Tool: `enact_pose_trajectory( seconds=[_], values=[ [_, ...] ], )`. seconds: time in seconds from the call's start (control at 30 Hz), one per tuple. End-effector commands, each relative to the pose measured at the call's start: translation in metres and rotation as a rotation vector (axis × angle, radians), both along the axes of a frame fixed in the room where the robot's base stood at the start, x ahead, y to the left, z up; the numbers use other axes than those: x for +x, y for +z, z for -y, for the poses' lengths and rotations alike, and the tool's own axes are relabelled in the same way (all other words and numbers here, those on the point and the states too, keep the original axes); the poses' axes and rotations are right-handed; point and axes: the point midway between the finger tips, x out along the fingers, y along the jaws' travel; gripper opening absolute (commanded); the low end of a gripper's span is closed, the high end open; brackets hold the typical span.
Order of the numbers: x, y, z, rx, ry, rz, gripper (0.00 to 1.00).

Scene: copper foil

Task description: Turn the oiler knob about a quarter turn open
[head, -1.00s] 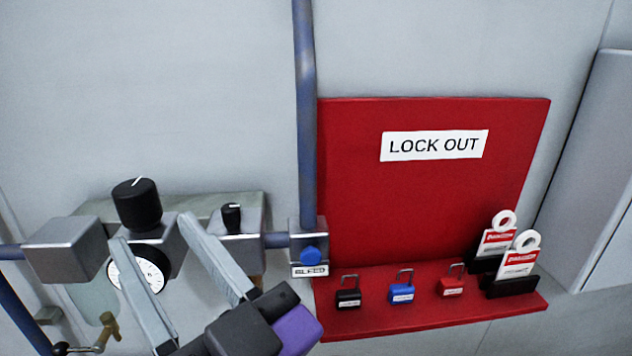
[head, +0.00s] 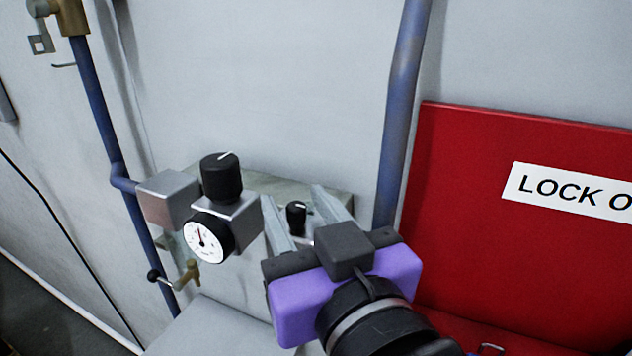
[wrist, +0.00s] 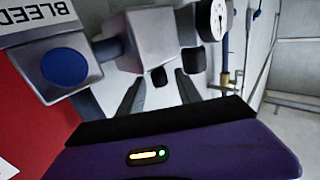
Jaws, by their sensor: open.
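The oiler knob (head: 297,217) is a small black knob with a white mark, on the right-hand block of the air unit in the head view. My gripper (head: 291,196) is open, and its two grey fingers appear on either side of the knob in that view. No finger visibly touches it. In the wrist view a small black knob (wrist: 165,78) shows between the open fingers, below a metal block (wrist: 150,38). Exact depth between fingers and knob is hard to tell. The fingers and purple gripper body hide most of the oiler block in the head view.
A larger black knob (head: 222,178) and a round gauge (head: 208,237) sit just left of my fingers. A blue vertical pipe (head: 402,110) and the red lock-out board (head: 480,200) stand to the right. A blue BLEED button (wrist: 64,68) shows in the wrist view.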

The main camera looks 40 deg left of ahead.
Motion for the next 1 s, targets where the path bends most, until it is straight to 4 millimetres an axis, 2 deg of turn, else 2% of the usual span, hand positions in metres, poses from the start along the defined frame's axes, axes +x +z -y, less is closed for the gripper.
enact_pose_trajectory(
  seconds=[0.1,0.23,0.6,0.67,0.8,0.83,1.0],
  values=[
    [0.009,0.002,-0.016,0.0,0.0,0.0,0.41],
    [0.016,0.001,-0.026,0.001,-0.001,0.0,0.41],
    [0.02,0.0,-0.031,0.001,-0.002,0.001,0.41],
    [0.02,0.0,-0.031,0.001,-0.002,0.001,0.31],
    [0.02,0.0,-0.031,0.001,-0.002,0.001,0.04],
    [0.02,0.0,-0.031,0.001,-0.002,0.001,0.0],
    [0.02,0.0,-0.031,0.001,-0.003,0.001,0.0]
  ],
)
